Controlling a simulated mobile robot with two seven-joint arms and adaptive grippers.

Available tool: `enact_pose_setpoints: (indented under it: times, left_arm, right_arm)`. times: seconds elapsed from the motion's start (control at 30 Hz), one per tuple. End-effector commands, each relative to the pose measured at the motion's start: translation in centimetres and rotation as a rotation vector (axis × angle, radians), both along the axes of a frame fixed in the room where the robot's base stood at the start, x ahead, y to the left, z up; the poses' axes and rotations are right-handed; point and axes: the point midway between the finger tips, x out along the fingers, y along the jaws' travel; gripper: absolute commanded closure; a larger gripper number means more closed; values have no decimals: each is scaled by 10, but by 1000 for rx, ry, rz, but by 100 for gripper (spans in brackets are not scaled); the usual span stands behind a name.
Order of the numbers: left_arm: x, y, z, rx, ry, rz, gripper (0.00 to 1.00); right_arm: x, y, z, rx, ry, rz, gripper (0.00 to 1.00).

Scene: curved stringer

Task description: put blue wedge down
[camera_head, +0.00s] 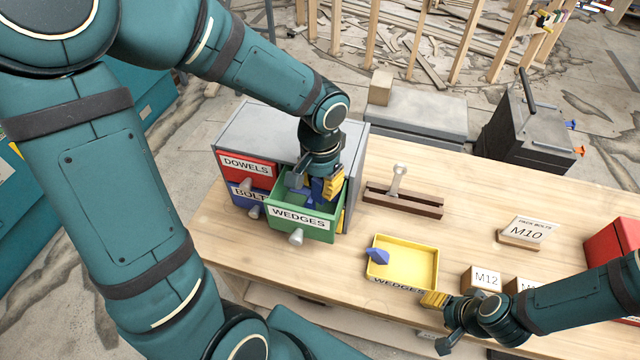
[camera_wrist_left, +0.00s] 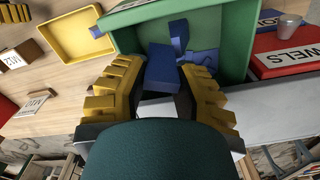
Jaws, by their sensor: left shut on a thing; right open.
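My left gripper (camera_head: 316,188) is shut on a blue wedge (camera_wrist_left: 163,70), which shows between its yellow fingers in the left wrist view. It is at the open green drawer (camera_head: 277,218) labelled WEDGES. Other blue wedges (camera_wrist_left: 180,35) lie inside the drawer. Whether the held wedge touches them I cannot tell. A yellow tray (camera_head: 434,262), also labelled WEDGES, lies on the bench with another blue wedge (camera_head: 378,256) at its left side. My right gripper (camera_head: 440,319) is open and empty at the bench's front edge, below the tray.
The grey cabinet also has a red DOWELS drawer (camera_head: 247,170) and a blue BOLTS drawer (camera_head: 243,193). A brown wooden block with a peg (camera_head: 403,203) stands behind the tray. Blocks labelled M10 (camera_head: 525,232) and M12 (camera_head: 484,279) and a red box (camera_head: 614,246) are at right.

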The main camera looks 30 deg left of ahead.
Motion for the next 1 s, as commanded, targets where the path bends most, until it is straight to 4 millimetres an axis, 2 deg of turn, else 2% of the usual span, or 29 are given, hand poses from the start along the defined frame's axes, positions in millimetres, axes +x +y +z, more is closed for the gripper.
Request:
enact_pose_setpoints:
  times: [0.07, 0.4, 0.43, 0.5, 0.87, 1.0]
  left_arm:
    - [0, 0, -7, -1, 1, 1, 95]
    - [0, 0, -10, 0, -1, 1, 95]
    - [0, 0, -10, 0, -1, 1, 67]
    - [0, 0, -9, 0, 0, 1, 47]
    - [0, 0, -6, 0, 0, 1, 47]
    - [1, 0, 9, 1, -5, 1, 47]
  right_arm:
    - [0, 0, -1, 0, 0, 0, 47]
    - [0, 0, -5, -1, 0, 0, 47]
    - [0, 0, -5, -1, 0, 0, 47]
    - [0, 0, -4, -1, 0, 0, 47]
    - [0, 0, -1, -1, 0, 0, 47]
    - [0, 0, 2, 0, 0, 0, 47]
